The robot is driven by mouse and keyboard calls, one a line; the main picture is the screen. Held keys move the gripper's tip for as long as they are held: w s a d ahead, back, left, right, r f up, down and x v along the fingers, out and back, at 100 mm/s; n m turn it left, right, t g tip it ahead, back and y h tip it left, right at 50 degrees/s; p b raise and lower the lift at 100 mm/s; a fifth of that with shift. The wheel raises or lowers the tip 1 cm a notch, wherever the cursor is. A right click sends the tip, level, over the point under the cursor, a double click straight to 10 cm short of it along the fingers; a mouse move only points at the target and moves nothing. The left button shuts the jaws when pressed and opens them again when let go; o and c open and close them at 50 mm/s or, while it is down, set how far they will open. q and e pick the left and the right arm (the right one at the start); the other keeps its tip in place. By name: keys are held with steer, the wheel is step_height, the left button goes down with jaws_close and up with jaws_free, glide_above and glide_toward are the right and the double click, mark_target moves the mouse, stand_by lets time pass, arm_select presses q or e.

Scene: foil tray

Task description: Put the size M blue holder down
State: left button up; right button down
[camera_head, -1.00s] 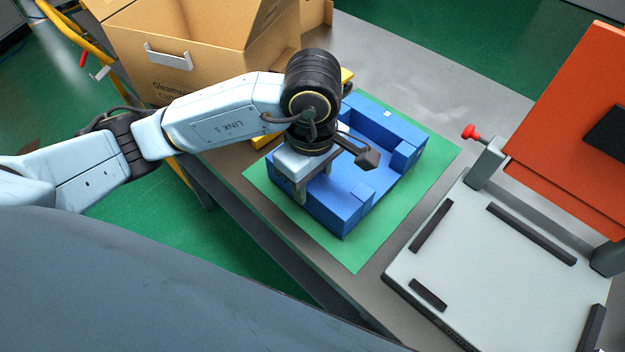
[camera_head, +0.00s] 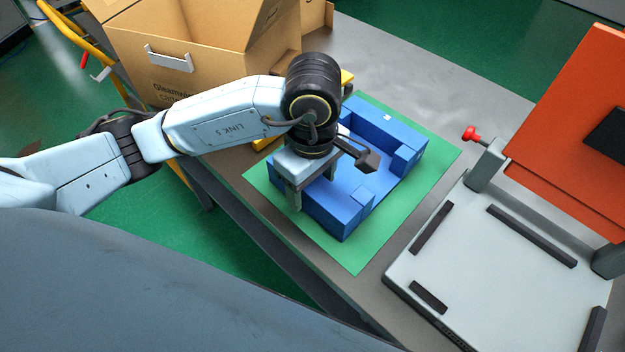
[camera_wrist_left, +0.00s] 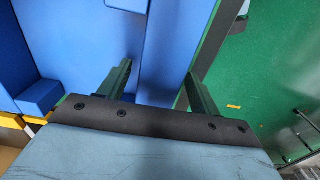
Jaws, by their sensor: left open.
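The blue holder (camera_head: 378,182) is a tray-like block with raised walls and corner blocks. It appears to rest flat on the green mat (camera_head: 362,252) on the table. My left gripper (camera_head: 309,192) is over the holder's near-left wall, pointing down. In the left wrist view its two fingers (camera_wrist_left: 158,75) are apart, one on each side of the blue wall (camera_wrist_left: 168,45). Whether either finger touches the wall is hard to tell. My gripper and wrist hide the holder's left part in the head view. My right gripper is not in view.
A cardboard box (camera_head: 205,60) stands behind my left arm. A yellow object (camera_head: 346,77) shows partly behind the wrist. On the right is a grey fixture (camera_head: 490,270) with black strips, a red knob (camera_head: 470,133) and a raised orange panel (camera_head: 575,120). Bare grey table (camera_head: 440,80) lies behind the mat.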

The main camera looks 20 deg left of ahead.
arm_select(q)
step_height(320, 180, up, 12)
steer(key=p, duration=0.2)
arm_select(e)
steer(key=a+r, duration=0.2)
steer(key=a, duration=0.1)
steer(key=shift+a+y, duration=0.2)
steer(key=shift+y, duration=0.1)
arm_select(q)
steer(key=shift+d+f, duration=0.1)
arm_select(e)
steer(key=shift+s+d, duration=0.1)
